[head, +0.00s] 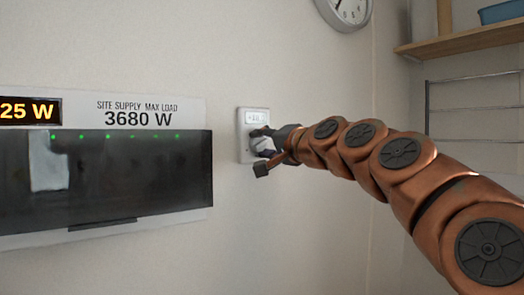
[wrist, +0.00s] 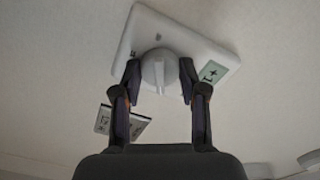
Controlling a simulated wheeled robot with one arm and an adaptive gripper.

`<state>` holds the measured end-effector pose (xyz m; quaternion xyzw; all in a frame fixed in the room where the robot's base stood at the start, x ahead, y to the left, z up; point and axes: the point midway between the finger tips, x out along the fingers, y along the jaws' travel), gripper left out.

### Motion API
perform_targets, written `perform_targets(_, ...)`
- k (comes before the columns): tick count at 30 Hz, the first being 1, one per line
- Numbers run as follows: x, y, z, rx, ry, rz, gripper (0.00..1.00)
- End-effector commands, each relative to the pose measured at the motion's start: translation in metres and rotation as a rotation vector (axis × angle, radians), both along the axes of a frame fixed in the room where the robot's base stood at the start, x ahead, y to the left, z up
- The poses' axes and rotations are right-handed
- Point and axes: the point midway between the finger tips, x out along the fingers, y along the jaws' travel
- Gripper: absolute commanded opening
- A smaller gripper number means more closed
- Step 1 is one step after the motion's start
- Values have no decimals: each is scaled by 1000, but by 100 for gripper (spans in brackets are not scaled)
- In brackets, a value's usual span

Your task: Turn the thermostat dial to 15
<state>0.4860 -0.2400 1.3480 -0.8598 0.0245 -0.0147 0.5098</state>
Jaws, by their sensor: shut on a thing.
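The thermostat is a white wall box (head: 243,150) with a small lit display (head: 255,116) near its top, whose reading is too small to tell for sure. In the wrist view the thermostat (wrist: 198,50) appears turned, with the display (wrist: 211,72) at its right end and partly covered by a finger. The round grey-white dial (wrist: 158,68) has a raised ridge across its face. My gripper (wrist: 160,78) is shut on the dial, one finger on each side of it. In the head view my gripper (head: 263,143) hides most of the dial.
A dark panel (head: 110,180) with green lights and a "3680 W" sign (head: 138,119) is on the wall to the left. A clock (head: 345,10) hangs above. A wooden shelf (head: 465,40) and wire rack (head: 470,108) are at right.

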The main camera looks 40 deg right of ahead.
Motion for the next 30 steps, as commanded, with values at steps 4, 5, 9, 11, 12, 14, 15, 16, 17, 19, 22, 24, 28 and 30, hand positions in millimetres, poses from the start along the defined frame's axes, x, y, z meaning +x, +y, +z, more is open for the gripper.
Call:
perform_targets(4, 0, 0, 0, -20, 2, 1, 7)
perform_targets(5, 0, 0, 0, -22, 1, 0, 7)
perform_targets(9, 0, 0, 0, -25, 1, 0, 7)
perform_targets(11, 0, 0, 0, -24, 1, 0, 7)
perform_targets(12, 0, 0, 0, -24, 1, 0, 7)
perform_targets(14, 0, 0, 0, -24, 1, 0, 7)
perform_targets(15, 0, 0, 0, -24, 1, 0, 7)
perform_targets(16, 0, 0, 0, -23, 1, 0, 7)
perform_targets(17, 0, 0, 0, -23, 1, 0, 45)
perform_targets(19, 0, 0, 0, -23, 1, 0, 52)
perform_targets(22, 0, 0, 0, -23, 1, 0, 63)
perform_targets(24, 0, 0, 0, -23, 1, 0, 68)
perform_targets(28, 0, 0, 0, -23, 1, 0, 68)
perform_targets(30, 0, 0, 0, -23, 1, -1, 68)
